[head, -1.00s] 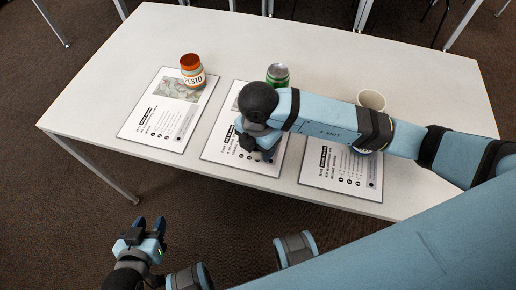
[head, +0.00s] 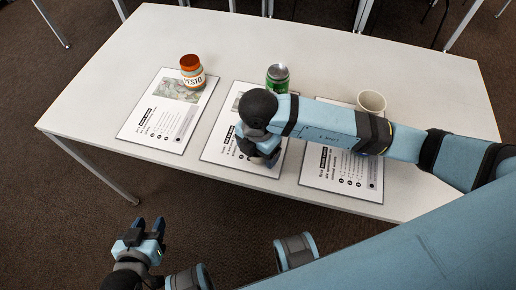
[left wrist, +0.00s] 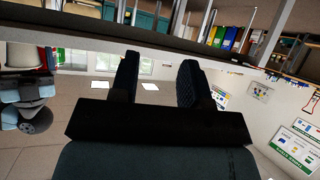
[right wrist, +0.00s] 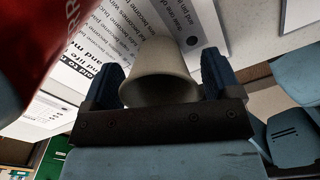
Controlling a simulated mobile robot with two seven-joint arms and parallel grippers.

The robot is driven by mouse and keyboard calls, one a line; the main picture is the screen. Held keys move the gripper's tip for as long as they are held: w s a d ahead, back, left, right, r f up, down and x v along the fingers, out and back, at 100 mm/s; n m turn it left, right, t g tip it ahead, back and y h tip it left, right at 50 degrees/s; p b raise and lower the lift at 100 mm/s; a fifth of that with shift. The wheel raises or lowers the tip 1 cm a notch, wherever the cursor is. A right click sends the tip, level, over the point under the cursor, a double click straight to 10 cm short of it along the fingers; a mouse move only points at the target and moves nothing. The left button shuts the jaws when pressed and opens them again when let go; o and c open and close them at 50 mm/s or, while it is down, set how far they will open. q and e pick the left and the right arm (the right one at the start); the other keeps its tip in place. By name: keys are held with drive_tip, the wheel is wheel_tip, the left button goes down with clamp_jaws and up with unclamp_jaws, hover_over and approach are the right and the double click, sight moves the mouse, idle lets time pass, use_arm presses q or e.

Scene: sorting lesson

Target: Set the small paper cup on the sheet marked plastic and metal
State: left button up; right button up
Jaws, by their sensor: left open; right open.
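A small off-white paper cup (right wrist: 160,72) shows in the right wrist view, wide end towards me, between the two spread fingers of my right gripper (right wrist: 164,80). The fingers are open, one on each side of it. Printed paper (right wrist: 110,35) lies behind the cup. In the head view my right gripper (head: 262,155) is over the lower part of the middle sheet (head: 215,152), and my arm hides the cup. The sheet headings are too small to read surely. My left gripper (head: 140,238) is open and empty, off the table's front edge; its fingers (left wrist: 158,80) also show apart.
A pesto jar (head: 193,75) stands on the left sheet (head: 140,135). A green can (head: 277,80) is at the top of the middle sheet. Another pale cup (head: 371,101) is by the right sheet (head: 340,185). A red lettered object (right wrist: 45,40) is close in the right wrist view.

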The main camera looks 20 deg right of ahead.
wheel_tip(320, 180, up, 12)
drive_tip(key=p, duration=0.2)
drive_tip(key=shift+f, duration=0.1)
idle(0.5)
